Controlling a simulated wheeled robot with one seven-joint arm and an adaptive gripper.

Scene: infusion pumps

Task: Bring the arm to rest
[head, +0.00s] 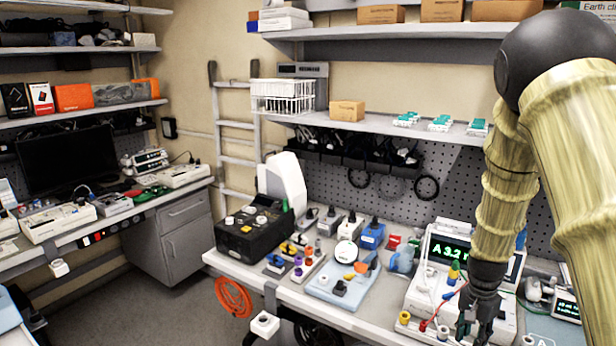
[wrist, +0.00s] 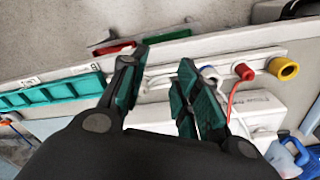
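My gripper (head: 474,322) hangs at the right end of the workbench in the head view, fingers down, in front of the white device with the green display (head: 450,250). In the wrist view my gripper (wrist: 160,88) has its two dark fingers with green pads apart, and nothing shows between them but the background. A white device (wrist: 255,108) with a red connector and a yellow connector (wrist: 284,68) lies beyond the fingers. My arm covers the right side of the head view and hides part of the bench and wall.
The workbench (head: 390,325) holds a black device (head: 252,232), a light blue tray (head: 335,292) with small parts, and several connectors. A shelf (head: 380,122) runs above it. An orange cable coil (head: 233,297) hangs at the bench's left end. Open floor (head: 150,315) lies to the left.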

